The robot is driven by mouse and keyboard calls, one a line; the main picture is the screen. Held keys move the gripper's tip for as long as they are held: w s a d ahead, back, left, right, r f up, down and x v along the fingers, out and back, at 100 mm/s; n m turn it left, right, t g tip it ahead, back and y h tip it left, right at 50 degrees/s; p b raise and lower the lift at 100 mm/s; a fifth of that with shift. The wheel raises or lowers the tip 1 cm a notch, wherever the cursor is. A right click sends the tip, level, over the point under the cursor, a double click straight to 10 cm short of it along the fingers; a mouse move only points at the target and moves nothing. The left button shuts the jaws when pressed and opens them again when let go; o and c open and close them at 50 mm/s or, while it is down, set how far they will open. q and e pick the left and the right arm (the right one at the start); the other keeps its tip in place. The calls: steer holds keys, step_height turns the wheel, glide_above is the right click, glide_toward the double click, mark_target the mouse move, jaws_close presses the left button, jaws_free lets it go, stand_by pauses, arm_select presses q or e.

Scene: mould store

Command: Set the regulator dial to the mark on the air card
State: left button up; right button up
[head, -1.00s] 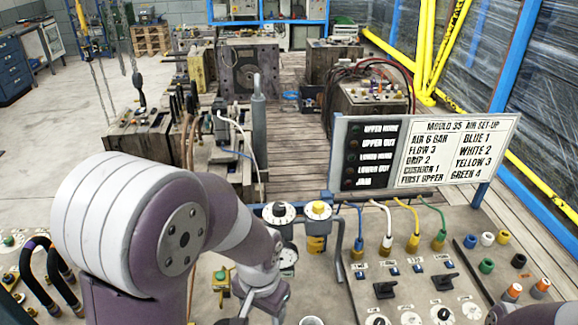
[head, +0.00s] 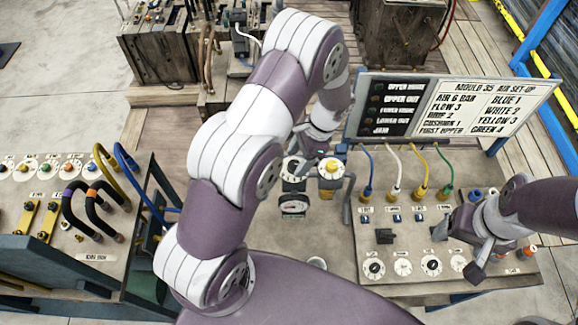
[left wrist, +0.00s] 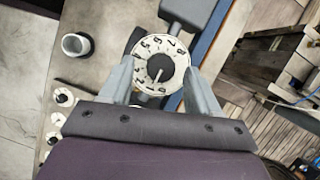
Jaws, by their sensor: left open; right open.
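The regulator dial (head: 293,169) is a round white numbered dial with a black middle, on the bench below the board. In the left wrist view the dial (left wrist: 158,52) lies between the fingers, with a pale line on its black centre; I cannot tell which number the line meets. My left gripper (head: 312,148) is open just over the dial, its fingers (left wrist: 163,88) on either side; contact is unclear. The air card (head: 487,107) reads "AIR 6 BAR", "FLOW 3", "DRIP 2", "CUSHION 1". My right gripper (head: 457,252) is open over the right panel.
A yellow-knobbed dial (head: 332,168) stands right beside the regulator, with a round gauge (head: 293,206) below. Blue, white, yellow and green hoses (head: 420,175) plug in to the right. Small dials (head: 403,267) line the front panel. A left-hand panel (head: 75,200) carries black loops.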

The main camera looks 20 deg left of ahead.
arm_select(q)
steer(key=shift+w+a+f, duration=0.1)
steer(key=shift+w+f, duration=0.05)
steer(key=shift+f, duration=0.35)
steer(key=shift+w+a+f, duration=0.1)
steer(key=shift+f, duration=0.4)
steer(key=shift+s+r, duration=0.3)
steer(key=shift+s, duration=0.3)
steer(key=c, duration=0.5)
steer(key=shift+w+f, duration=0.1)
steer(key=shift+w, duration=0.2)
steer(key=c, duration=0.5)
arm_select(e)
steer(key=shift+s+a+f, duration=0.1)
steer(key=shift+s+f, duration=0.05)
steer(key=shift+f, duration=0.55)
arm_select(q)
steer(key=shift+s, duration=0.1)
